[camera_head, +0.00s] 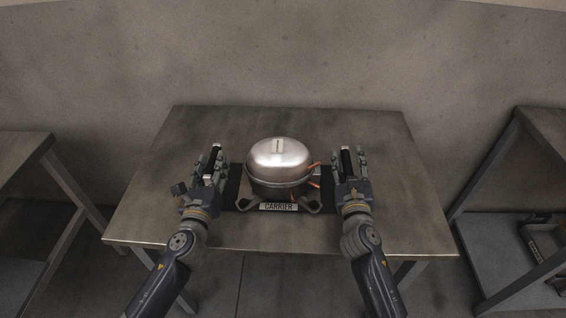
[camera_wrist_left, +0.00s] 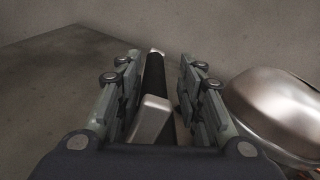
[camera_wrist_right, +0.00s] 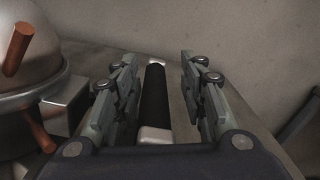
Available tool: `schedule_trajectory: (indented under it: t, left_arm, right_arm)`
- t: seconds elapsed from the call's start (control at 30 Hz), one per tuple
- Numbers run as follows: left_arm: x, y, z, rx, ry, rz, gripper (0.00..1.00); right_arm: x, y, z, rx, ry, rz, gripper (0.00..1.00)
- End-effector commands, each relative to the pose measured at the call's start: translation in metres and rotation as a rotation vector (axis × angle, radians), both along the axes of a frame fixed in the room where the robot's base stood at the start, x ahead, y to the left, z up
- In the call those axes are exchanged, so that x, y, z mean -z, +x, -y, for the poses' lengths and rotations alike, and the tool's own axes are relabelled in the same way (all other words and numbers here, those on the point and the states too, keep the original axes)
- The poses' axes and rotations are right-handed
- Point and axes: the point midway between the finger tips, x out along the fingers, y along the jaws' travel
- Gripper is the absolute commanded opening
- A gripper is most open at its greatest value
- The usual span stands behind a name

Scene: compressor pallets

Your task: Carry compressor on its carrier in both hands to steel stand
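The compressor (camera_head: 279,165), a shiny steel dome with copper stubs on its right, sits upright on its carrier (camera_head: 279,207), a dark base with a "CARRIER" label, on a metal-topped table (camera_head: 290,238). Black bar handles with pale ends rise at the carrier's left side (camera_wrist_left: 154,76) and right side (camera_wrist_right: 154,95). My left gripper (camera_head: 213,164) is open, its fingers on either side of the left handle with gaps showing. My right gripper (camera_head: 349,166) is open around the right handle, also with gaps. Which surface is the steel stand, I cannot tell.
Another table (camera_head: 22,152) stands at the left edge and a shelved metal stand (camera_head: 548,128) at the right, with dark items (camera_head: 545,240) on its lower shelf. Floor gaps separate them from the middle table. A bare wall (camera_head: 280,55) stands behind.

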Motion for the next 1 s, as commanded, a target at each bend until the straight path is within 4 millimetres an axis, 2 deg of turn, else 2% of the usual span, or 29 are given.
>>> schedule_trajectory:
  t: [0.27,0.37,0.73,1.0]
  left_arm:
    - [0.001,-0.005,-0.002,-0.003,0.002,-0.001,0.37]
    - [0.001,-0.018,-0.003,-0.003,0.002,-0.002,0.37]
    - [0.001,-0.091,-0.009,-0.003,0.002,-0.003,0.37]
    - [0.0,-0.117,-0.012,-0.004,0.002,-0.001,0.37]
  right_arm:
    - [0.0,0.0,0.0,0.0,0.0,-0.001,0.39]
    - [0.001,0.0,0.0,0.0,0.0,-0.001,0.39]
    - [0.001,0.0,0.0,0.0,0.0,-0.001,0.39]
    - [0.001,0.0,0.0,0.0,0.0,-0.001,0.39]
